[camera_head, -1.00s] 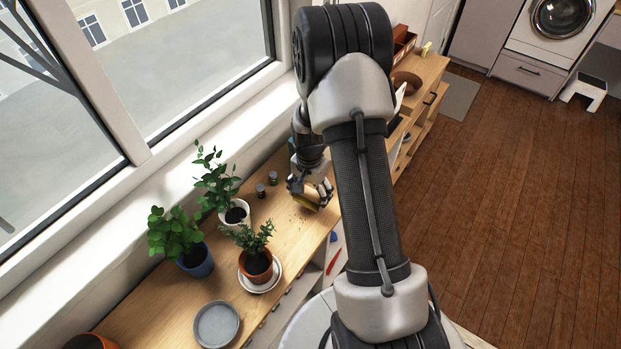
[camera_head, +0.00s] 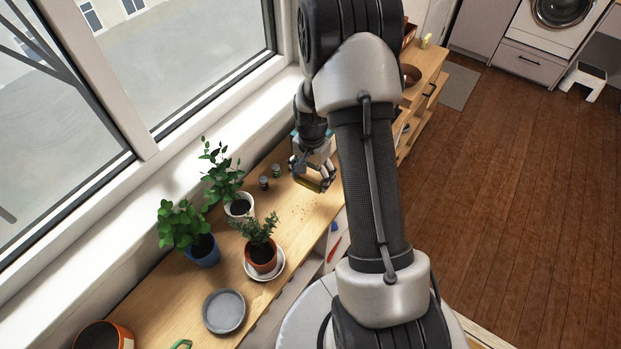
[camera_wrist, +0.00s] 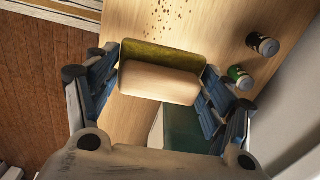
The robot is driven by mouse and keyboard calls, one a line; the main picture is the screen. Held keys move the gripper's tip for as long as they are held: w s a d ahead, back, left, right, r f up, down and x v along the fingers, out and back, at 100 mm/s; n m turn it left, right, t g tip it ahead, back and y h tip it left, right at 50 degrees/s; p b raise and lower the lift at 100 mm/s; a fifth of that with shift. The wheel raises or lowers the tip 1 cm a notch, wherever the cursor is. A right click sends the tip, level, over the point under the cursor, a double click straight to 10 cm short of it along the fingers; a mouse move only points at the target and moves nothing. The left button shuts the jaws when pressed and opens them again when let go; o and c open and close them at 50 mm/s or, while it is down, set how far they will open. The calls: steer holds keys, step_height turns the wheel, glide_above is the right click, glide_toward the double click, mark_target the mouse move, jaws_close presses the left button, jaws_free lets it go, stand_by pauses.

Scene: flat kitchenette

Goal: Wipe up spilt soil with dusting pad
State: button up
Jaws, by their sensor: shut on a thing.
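My gripper (camera_head: 313,177) is shut on the dusting pad (camera_wrist: 160,80), a block with a pale back and a fuzzy olive-yellow face. The pad also shows under my fingers in the head view (camera_head: 307,184). In the wrist view my blue-lined fingers grip its two short ends. The spilt soil (camera_wrist: 165,15) is a scatter of brown crumbs on the wooden counter, beyond the pad's olive side. It shows faintly in the head view (camera_head: 304,208), just in front of my gripper. I cannot tell whether the pad touches the counter.
Two small dark jars (camera_head: 270,177) stand on the counter (camera_head: 165,300) near the window. Potted plants stand to the left: a white pot (camera_head: 239,207), a blue pot (camera_head: 203,252) and a terracotta pot (camera_head: 262,258) on a saucer. A grey plate (camera_head: 223,312) lies nearer.

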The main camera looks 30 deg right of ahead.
steer(key=shift+w+f+b, duration=0.1)
steer(key=shift+b, duration=0.35)
steer(key=b, duration=0.2)
steer(key=shift+f+b, duration=0.2)
steer(key=shift+b, duration=0.7)
steer(key=shift+r+b, duration=0.1)
steer(key=shift+b, duration=0.35)
